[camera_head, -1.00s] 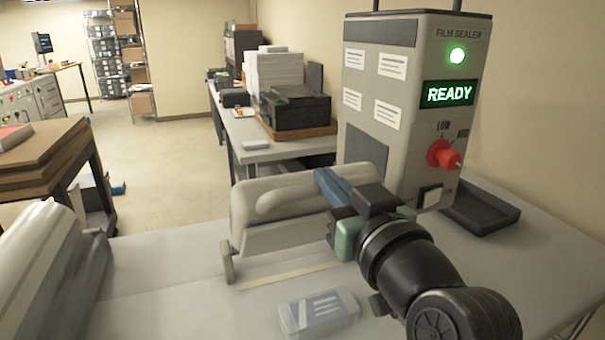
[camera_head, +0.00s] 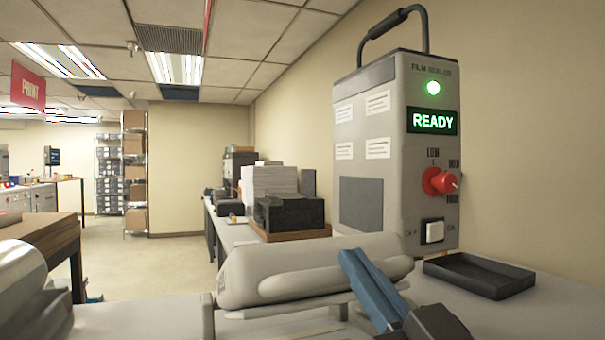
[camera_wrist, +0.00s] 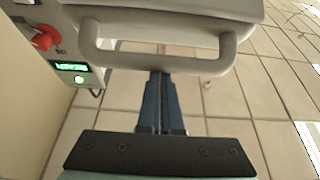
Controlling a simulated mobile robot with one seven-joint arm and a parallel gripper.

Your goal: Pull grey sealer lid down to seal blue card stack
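The grey sealer lid (camera_head: 285,268) is a long rounded cover in front of the film sealer (camera_head: 365,190). It appears raised above the table. The wrist view shows the lid (camera_wrist: 180,10) with its grey bar handle (camera_wrist: 120,62). My gripper (camera_head: 347,255) has blue fingers, which overlap the lid's right part in the head view. In the wrist view, my gripper (camera_wrist: 161,76) has its fingers close together, with tips at the handle's lower edge. I see nothing between them and cannot tell if they touch the handle. The blue card stack is out of view.
The sealer's panel shows a green READY sign (camera_head: 433,121) and a red knob (camera_head: 440,182). A black tray (camera_head: 478,276) lies to the right. A printer (camera_head: 290,213) and paper stack (camera_head: 268,180) stand on the table behind. A grey roll (camera_head: 20,295) is at the left.

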